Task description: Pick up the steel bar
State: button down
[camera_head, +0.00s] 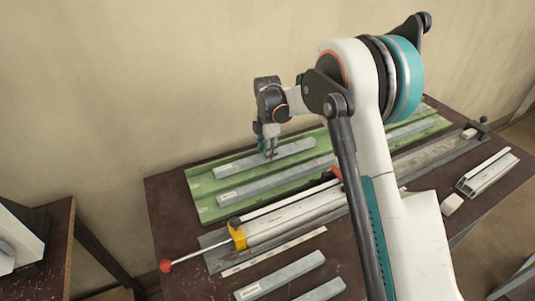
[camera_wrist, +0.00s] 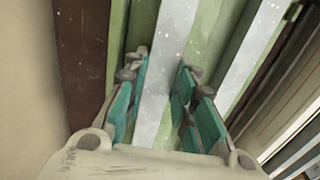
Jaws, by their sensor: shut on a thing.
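A grey steel bar (camera_head: 296,148) with a pale label near its left end lies along the back of the green tray (camera_head: 203,207). My gripper (camera_head: 270,155) is at the middle of this bar, pointing down, with its fingers on either side. In the wrist view the bar (camera_wrist: 174,30) runs between the teal-padded fingers of my gripper (camera_wrist: 163,72), which are shut on it. I cannot tell whether the bar is clear of the tray. A second, similar bar (camera_head: 245,190) lies in front of it in the same tray.
A long clamp (camera_head: 290,219) with a yellow block and a red-ball handle (camera_head: 166,266) lies in front of the tray. Loose bars (camera_head: 280,276) lie at the table's front. Aluminium profiles (camera_head: 487,172) lie at the right. A wall stands close behind the table.

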notch_tip(320, 180, up, 19)
jog(key=p, duration=0.4)
jog(key=shift+p, duration=0.35)
